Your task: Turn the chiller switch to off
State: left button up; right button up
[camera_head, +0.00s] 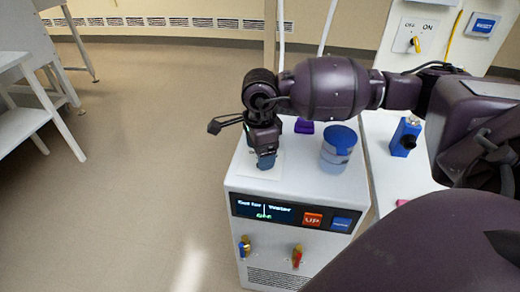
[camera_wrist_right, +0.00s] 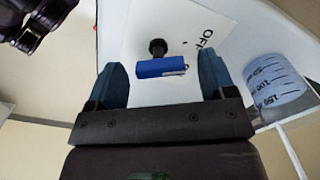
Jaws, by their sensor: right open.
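The chiller (camera_head: 235,185) is a white box with a dark display reading "Water" on its front. My right gripper (camera_head: 265,160) hangs over a white plate (camera_head: 277,172) on its top and hides the switch in the head view. In the right wrist view the switch is a blue lever (camera_wrist_right: 162,68) with a black knob (camera_wrist_right: 158,46) on the white plate, and "OFF" is printed to its right. The open fingers of my right gripper (camera_wrist_right: 162,82) stand on either side of the lever, apart from it. Any other label is hidden. My left gripper is not in view.
A purple item (camera_head: 304,126) lies behind. A wall panel (camera_head: 412,35) marked OFF and ON has a yellow knob. Open floor lies left.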

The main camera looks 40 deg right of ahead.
notch_tip(320, 180, up, 11)
jog(key=p, duration=0.1)
dwell(0.4)
jog(key=shift+f, duration=0.1)
dwell(0.6)
jog(key=shift+s, duration=0.1)
